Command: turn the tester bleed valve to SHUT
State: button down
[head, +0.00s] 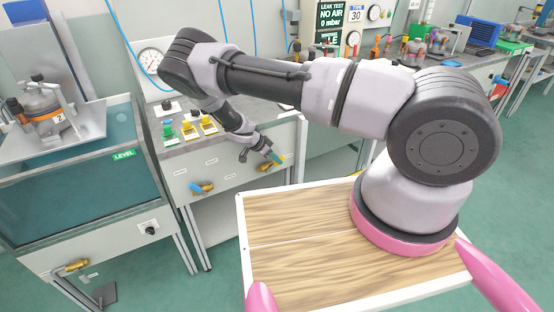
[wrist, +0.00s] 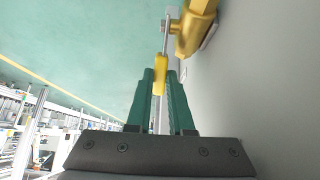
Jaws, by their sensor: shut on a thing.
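A brass valve (head: 266,167) with a yellow-sleeved lever sits on the front panel of the grey tester bench; its label is too small to read. In the wrist view the brass valve body (wrist: 197,28) is at the top, and its thin metal lever runs down from it to the yellow sleeve (wrist: 159,88). My gripper (wrist: 160,82) has its green fingers on both sides of this sleeve and is shut on it. In the head view my gripper (head: 276,157) is at the valve and partly covers the lever.
A second brass valve with a blue handle (head: 201,188) is to the left on the same panel. Green and yellow fixtures (head: 188,130) and a gauge (head: 151,61) are above. A water tank (head: 85,175) stands at the left. A leak test display (head: 330,18) is behind.

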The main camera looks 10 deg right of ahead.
dwell(0.4)
jog(key=c, duration=0.8)
grip_release()
jog(key=shift+a, duration=0.1)
jog(key=v, duration=1)
jog(key=shift+a+r, duration=0.25)
jog(key=shift+s, duration=0.1)
